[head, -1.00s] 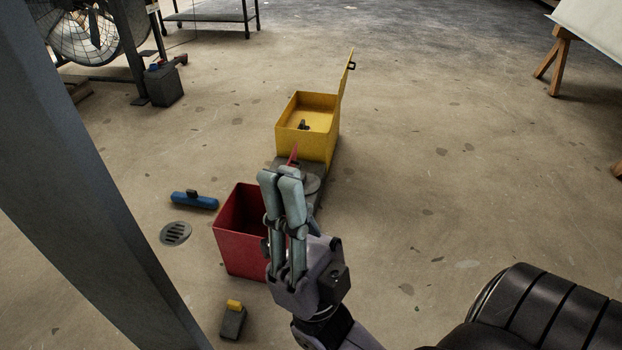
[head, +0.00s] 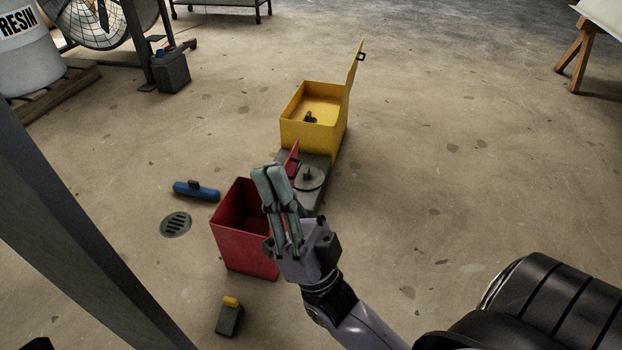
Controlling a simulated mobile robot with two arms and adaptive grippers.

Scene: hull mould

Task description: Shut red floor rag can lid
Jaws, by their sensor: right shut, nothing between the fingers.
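The red floor rag can (head: 245,250) stands on the concrete floor left of centre, with its top open. Its red lid (head: 292,159) stands up at the can's far right side, mostly hidden behind my right gripper. My right gripper (head: 270,174) is shut and empty, its fingers pointing up the picture. The fingers overlap the can's right side and cover part of the opening and lid. I cannot tell whether they touch the lid. My left gripper is not in view.
A yellow open bin (head: 308,136) stands behind, its lid (head: 355,70) upright. A grey slab with a round disc (head: 310,178) lies between the bins. A blue cylinder (head: 195,191), floor drain (head: 176,224) and small grey-yellow block (head: 230,318) lie nearby.

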